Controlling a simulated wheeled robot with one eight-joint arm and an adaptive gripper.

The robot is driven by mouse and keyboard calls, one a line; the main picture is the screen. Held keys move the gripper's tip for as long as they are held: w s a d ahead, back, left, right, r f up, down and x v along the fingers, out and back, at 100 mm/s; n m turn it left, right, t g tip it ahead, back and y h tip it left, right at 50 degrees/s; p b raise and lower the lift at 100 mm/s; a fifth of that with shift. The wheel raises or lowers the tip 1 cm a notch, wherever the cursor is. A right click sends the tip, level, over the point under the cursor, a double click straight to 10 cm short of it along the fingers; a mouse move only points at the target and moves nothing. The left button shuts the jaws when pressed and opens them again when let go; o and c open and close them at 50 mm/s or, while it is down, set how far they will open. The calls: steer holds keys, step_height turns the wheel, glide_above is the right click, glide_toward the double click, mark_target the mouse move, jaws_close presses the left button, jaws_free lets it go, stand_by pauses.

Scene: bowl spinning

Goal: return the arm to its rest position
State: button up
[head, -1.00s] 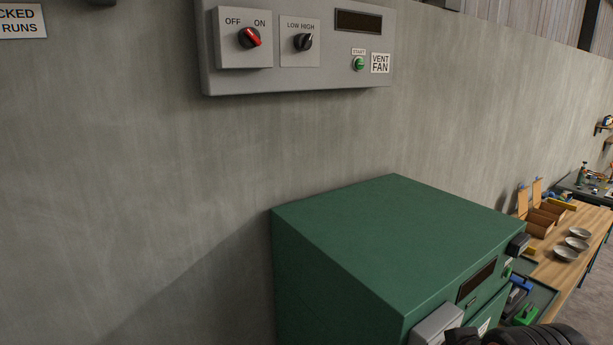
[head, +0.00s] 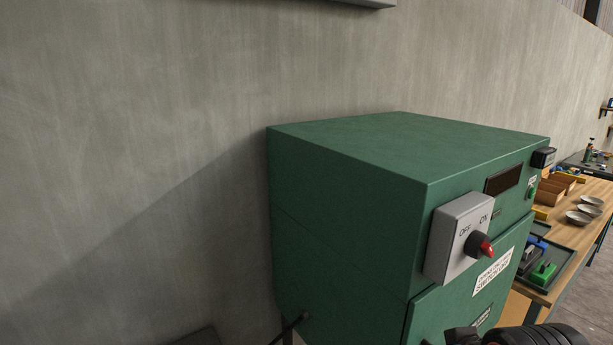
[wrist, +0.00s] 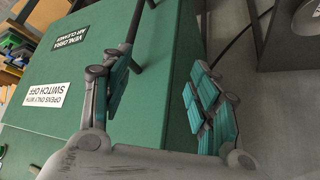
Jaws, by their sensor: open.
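My gripper (wrist: 160,100) shows in the wrist view with its two teal-padded fingers spread apart and nothing between them. Behind the fingers is the front of the green cabinet (wrist: 70,70), with a dark bar handle (wrist: 133,30) close to the left finger; I cannot tell whether they touch. In the head view, a dark part of my arm shows at the bottom right edge, in front of the green cabinet (head: 350,200); the fingers are not visible there. The cabinet's grey switch box (head: 450,240) has a red-tipped knob (head: 480,245) on it, between OFF and ON labels.
A grey wall (head: 150,120) stands behind and left of the cabinet. At the right, a wooden workbench (head: 565,235) holds metal bowls (head: 580,217), brown boxes (head: 553,190) and a tray of blue and green items. A dark-framed grey object (wrist: 290,35) stands at the wrist view's upper right.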

step_height(320, 180, down, 4)
steer(key=b, duration=0.2)
steer(key=shift+f+b, duration=0.1)
steer(key=shift+b, duration=0.3)
stand_by(1.4)
